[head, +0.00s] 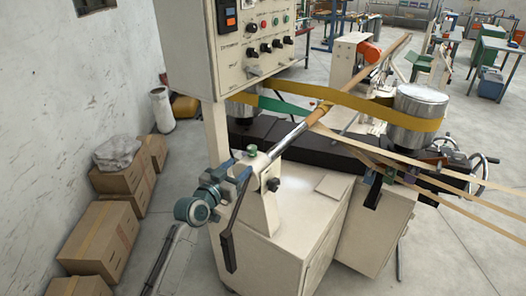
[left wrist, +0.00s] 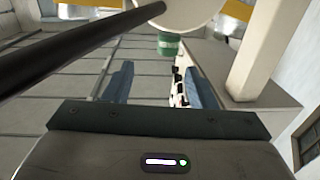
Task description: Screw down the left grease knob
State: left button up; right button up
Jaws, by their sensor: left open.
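The left grease knob is a small green cap (head: 252,150) on top of the cream bearing stand at the near end of the shaft. In the left wrist view a green ribbed knob (left wrist: 168,44) shows beyond the fingertips, near the gap between them. My left gripper (head: 236,171), with blue fingers, is just left of and below the knob in the head view. It is open and empty, apart from the knob. The fingers (left wrist: 158,82) are spread in the left wrist view. My right gripper is not in view.
A black lever (head: 233,235) hangs beside the stand; a dark bar (left wrist: 75,45) crosses the left wrist view's upper left. The steel shaft (head: 288,138) runs back from the stand. A control box (head: 250,40) stands behind. Cardboard boxes (head: 100,240) line the left wall.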

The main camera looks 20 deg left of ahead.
aim_at(249, 154)
pick_arm(q)
jog(key=p+x, duration=0.1)
jog(key=x, duration=0.2)
jog(key=p+x, duration=0.1)
jog(key=x, duration=0.2)
jog(key=p+x, duration=0.1)
jog(key=x, duration=0.3)
jog(key=shift+w+a+f, duration=0.1)
jog(key=shift+a+f, duration=0.05)
jog(key=shift+a, duration=0.25)
jog(key=shift+w+a+f, duration=0.15)
jog(key=shift+w, duration=0.25)
jog(key=shift+w+a, duration=0.1)
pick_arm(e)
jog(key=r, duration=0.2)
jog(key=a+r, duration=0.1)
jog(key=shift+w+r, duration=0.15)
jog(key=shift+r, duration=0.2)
pick_arm(q)
jog(key=shift+c, duration=1.4)
jog(key=c, duration=0.7)
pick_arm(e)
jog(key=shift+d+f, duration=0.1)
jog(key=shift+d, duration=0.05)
